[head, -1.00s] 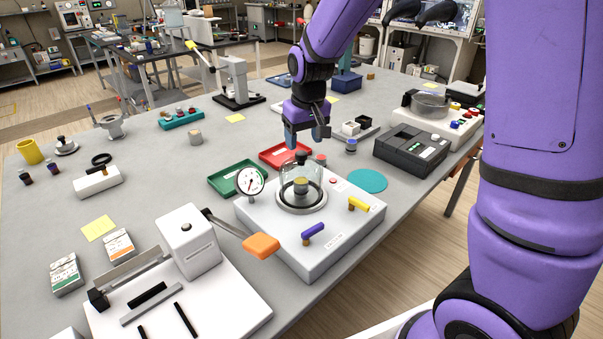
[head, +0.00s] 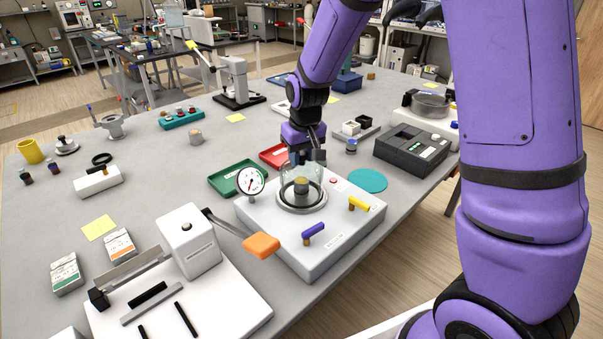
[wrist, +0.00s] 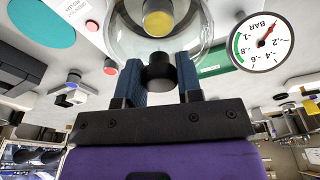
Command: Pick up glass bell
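The glass bell (head: 317,178) is a clear dome with a black knob on top. It sits over a yellow-topped piece (head: 301,186) inside a grey ring on a white box. My gripper (head: 307,156) is directly above the dome, pointing down. In the wrist view the black knob (wrist: 160,72) is between my gripper's two blue fingers (wrist: 159,80), which appear closed against its sides. The glass rim (wrist: 112,42) shows beyond the fingers. In the head view the knob is mostly hidden by the fingers.
A pressure gauge (head: 250,181) stands close left of the bell. Purple (head: 313,230) and yellow (head: 358,204) levers stick up from the white box. Green (head: 226,180) and red (head: 272,155) trays lie behind it. A teal disc (head: 367,181) lies on clear table at the right.

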